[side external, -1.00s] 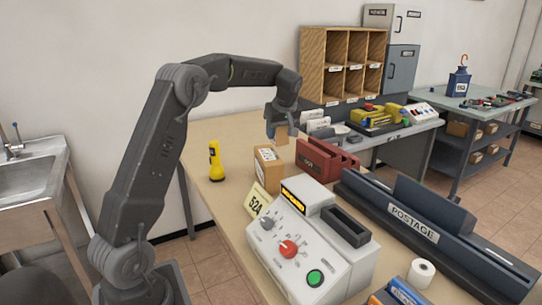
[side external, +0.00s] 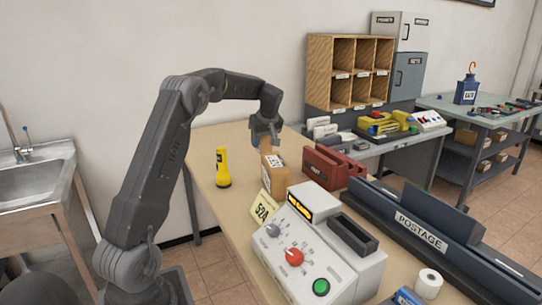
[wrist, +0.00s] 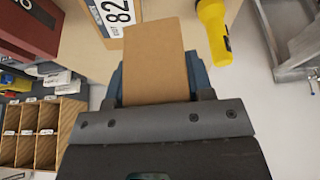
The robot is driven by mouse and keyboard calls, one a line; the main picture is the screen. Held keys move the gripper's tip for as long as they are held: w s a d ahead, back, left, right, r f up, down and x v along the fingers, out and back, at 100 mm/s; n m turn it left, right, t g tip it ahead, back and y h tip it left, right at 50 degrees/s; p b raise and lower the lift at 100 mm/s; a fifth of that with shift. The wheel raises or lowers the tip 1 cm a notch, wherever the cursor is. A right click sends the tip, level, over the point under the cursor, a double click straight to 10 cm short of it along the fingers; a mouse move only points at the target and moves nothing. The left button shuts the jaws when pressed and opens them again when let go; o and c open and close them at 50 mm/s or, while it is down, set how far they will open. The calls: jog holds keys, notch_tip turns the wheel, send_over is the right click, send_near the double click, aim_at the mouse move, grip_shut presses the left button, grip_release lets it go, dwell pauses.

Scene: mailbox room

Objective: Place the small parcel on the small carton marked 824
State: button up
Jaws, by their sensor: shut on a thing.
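The small parcel (wrist: 153,62) is a plain brown block held between the two fingers of my gripper (wrist: 155,80) in the wrist view.
A yellow flashlight (side external: 222,170) stands left of the carton. A dark red letter holder (side external: 325,170) is close on its right. A yellow 52A card (side external: 262,208) and the white postage machine (side external: 320,250) are in front.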

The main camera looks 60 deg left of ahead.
jog(key=shift+w+d+f, duration=0.3)
jog(key=shift+w+f, duration=0.15)
jog(key=shift+w, duration=0.2)
jog(key=shift+w+d+f, duration=0.25)
jog(key=shift+w+f, duration=0.15)
jog(key=shift+w, duration=0.2)
jog(key=shift+f, duration=1.95)
jog(key=shift+f, duration=0.1)
jog(key=o, duration=1)
jog(key=shift+f, duration=0.1)
jog(key=shift+c, duration=0.2)
